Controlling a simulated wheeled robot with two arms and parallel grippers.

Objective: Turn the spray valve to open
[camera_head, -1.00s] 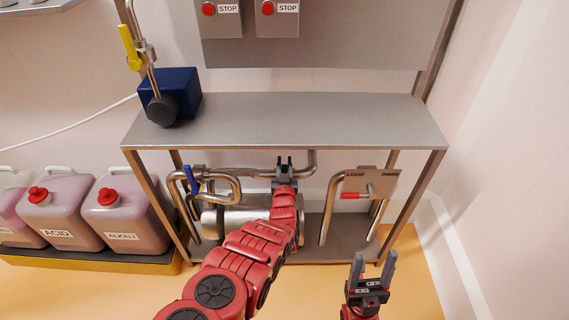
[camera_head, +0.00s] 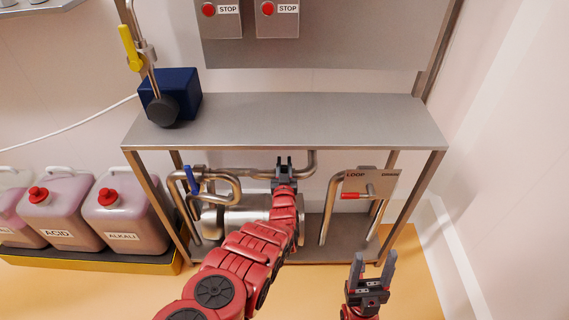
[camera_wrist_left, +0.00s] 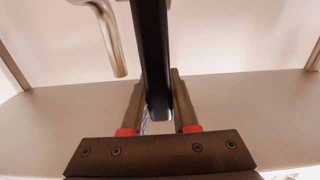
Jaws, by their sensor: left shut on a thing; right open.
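My left gripper (camera_head: 284,162) is at the front of the bench frame, just below the shelf edge. In the left wrist view a dark flat bar (camera_wrist_left: 153,50) runs down between its fingers (camera_wrist_left: 158,104), and the gripper is shut on it. I cannot tell from these frames whether this bar is the spray valve's handle; the head view hardly shows it. My right gripper (camera_head: 374,258) is open and empty, low in front of the bench at the right. No label reading spray is legible.
A blue-handled valve (camera_head: 190,179) and a metal cylinder (camera_head: 230,220) sit under the shelf (camera_head: 290,120). A red handle (camera_head: 355,196) is beside a LOOP plate (camera_head: 372,180). A yellow lever (camera_head: 130,48) stands upper left. ACID (camera_head: 60,215) and ALKALI (camera_head: 125,215) jugs stand left.

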